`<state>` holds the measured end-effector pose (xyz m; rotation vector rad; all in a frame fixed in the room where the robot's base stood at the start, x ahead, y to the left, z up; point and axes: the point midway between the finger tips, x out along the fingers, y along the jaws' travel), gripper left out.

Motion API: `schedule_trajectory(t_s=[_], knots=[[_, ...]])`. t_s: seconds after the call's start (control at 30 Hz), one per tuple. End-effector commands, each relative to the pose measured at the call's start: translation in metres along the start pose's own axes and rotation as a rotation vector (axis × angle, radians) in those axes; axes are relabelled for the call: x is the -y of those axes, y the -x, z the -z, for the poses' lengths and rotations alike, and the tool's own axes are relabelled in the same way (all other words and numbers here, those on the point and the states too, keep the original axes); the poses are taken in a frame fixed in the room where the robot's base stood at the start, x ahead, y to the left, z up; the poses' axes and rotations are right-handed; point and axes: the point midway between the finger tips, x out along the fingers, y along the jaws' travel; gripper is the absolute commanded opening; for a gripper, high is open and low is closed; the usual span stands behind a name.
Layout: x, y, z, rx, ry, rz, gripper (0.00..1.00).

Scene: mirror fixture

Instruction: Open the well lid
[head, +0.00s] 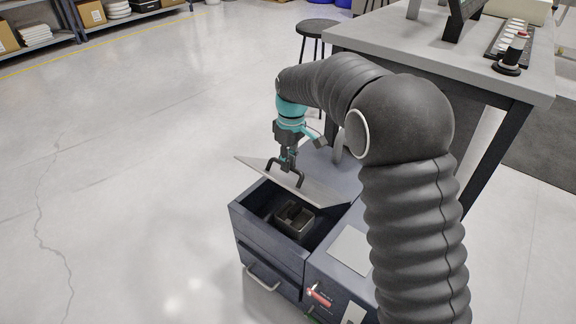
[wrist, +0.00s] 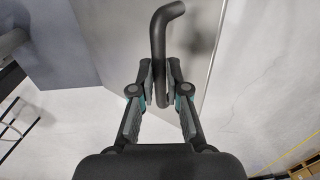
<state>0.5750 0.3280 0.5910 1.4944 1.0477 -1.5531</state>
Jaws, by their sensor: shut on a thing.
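The well lid (head: 315,190) is a flat grey plate with a dark bar handle. In the head view it is raised and tilted above the dark blue cabinet, with the open well (head: 265,209) showing below it. My gripper (head: 288,166) is shut on the handle, which also shows in the wrist view (wrist: 160,45) as a bent black bar between the fingers. The wrist view shows the lid surface (wrist: 195,45) beyond the handle. A small dark open box (head: 294,219) sits inside the well. Part of the well's far side is hidden by the lid.
The cabinet front has a drawer handle (head: 262,279) and a red switch (head: 319,297). The floor at left is clear.

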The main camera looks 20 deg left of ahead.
Motion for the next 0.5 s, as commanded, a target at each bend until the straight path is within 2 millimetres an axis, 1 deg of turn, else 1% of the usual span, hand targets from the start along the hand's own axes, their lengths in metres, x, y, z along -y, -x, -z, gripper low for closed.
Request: schedule_trajectory(t_s=[0.03, 0.13, 0.23, 0.33, 0.47, 0.5], knots=[[-0.008, -0.002, -0.002, 0.006, -0.004, 0.044, 0.0], [-0.012, 0.005, -0.001, 0.008, 0.002, 0.154, 0.0], [-0.016, 0.012, 0.001, 0.011, 0.012, 0.145, 0.0], [-0.025, 0.02, 0.002, 0.012, 0.015, 0.145, 0.0], [-0.046, 0.029, 0.002, 0.013, 0.012, 0.144, 0.0], [-0.055, 0.033, 0.001, 0.014, 0.011, 0.145, 0.0]])
